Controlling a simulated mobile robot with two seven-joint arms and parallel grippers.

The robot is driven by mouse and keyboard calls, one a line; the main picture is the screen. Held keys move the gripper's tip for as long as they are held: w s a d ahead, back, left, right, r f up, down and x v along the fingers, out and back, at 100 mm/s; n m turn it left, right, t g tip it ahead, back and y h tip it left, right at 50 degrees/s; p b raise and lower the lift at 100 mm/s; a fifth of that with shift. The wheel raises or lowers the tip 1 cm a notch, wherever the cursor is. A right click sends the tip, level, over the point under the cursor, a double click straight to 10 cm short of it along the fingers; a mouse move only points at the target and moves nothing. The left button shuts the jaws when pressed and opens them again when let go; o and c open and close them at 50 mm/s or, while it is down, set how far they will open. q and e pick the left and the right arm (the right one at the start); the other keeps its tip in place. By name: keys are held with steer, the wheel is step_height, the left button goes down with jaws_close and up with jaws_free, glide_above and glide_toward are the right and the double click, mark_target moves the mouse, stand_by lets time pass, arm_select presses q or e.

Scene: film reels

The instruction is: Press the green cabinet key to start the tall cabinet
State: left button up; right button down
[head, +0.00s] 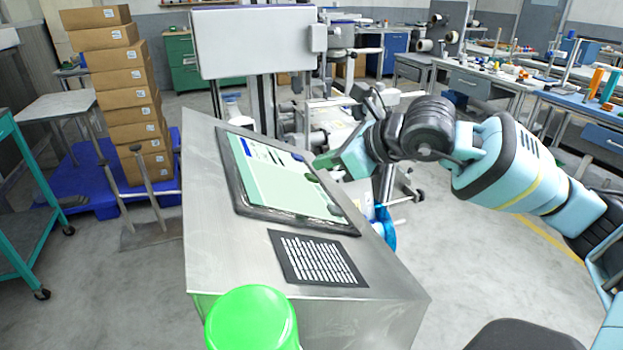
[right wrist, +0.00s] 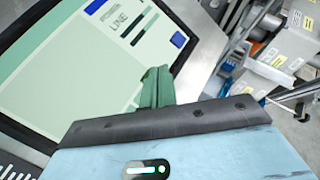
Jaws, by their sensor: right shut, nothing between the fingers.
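A tilted touch screen (head: 275,175) with a pale green display and dark frame is set in the metal console. My right gripper (head: 320,162) is shut and empty, with its green fingers at the screen's right edge. Whether they touch it I cannot tell. The right wrist view shows the shut fingers (right wrist: 157,78) in front of the screen (right wrist: 75,75), which bears the word LINE, dark bars and blue patches. I cannot make out a key clearly marked for the cabinet; part of the screen is hidden. My left gripper is not in view.
The metal console (head: 205,215) carries a black panel with white lines (head: 315,258) below the screen. A bright green round object (head: 252,318) is in front of it. Stacked cartons (head: 125,90) stand at left on a blue pallet (head: 80,195). Clear floor lies at right.

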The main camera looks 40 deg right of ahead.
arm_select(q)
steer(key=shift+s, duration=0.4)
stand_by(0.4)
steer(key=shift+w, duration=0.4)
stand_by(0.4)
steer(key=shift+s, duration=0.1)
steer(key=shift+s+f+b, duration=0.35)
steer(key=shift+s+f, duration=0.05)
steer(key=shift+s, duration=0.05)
arm_select(e)
steer(key=shift+a+f, duration=0.2)
steer(key=shift+f, duration=0.2)
